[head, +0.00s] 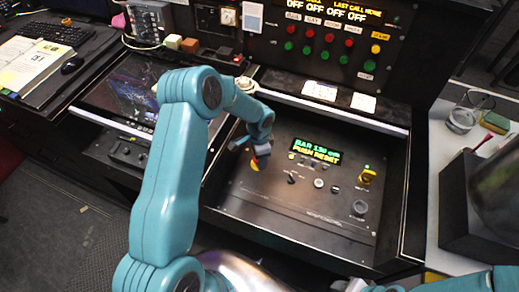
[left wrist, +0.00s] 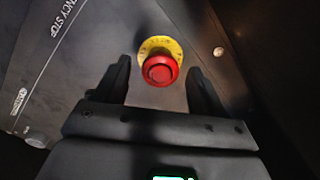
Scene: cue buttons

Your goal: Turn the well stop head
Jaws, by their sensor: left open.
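The stop head is a round red button (left wrist: 160,70) on a yellow ring (left wrist: 160,45), on a dark panel with lettering ending "NCY STOP". In the head view the yellow ring (head: 254,165) shows at the left of the sloped console panel, partly covered by my gripper. My left gripper (head: 262,153) is right at the stop head. In the left wrist view its two black fingers stand open, one on each side of the red head, with gaps between. I cannot tell how far the tips reach along it. My right gripper is not in view.
A lit display (head: 315,151) reads "PUSH RESET" to the right of the stop head. A yellow switch (head: 367,176) and a grey knob (head: 359,208) sit further right. Red and green buttons line the upright panel behind. A glass jar (head: 461,119) stands on the right-hand counter.

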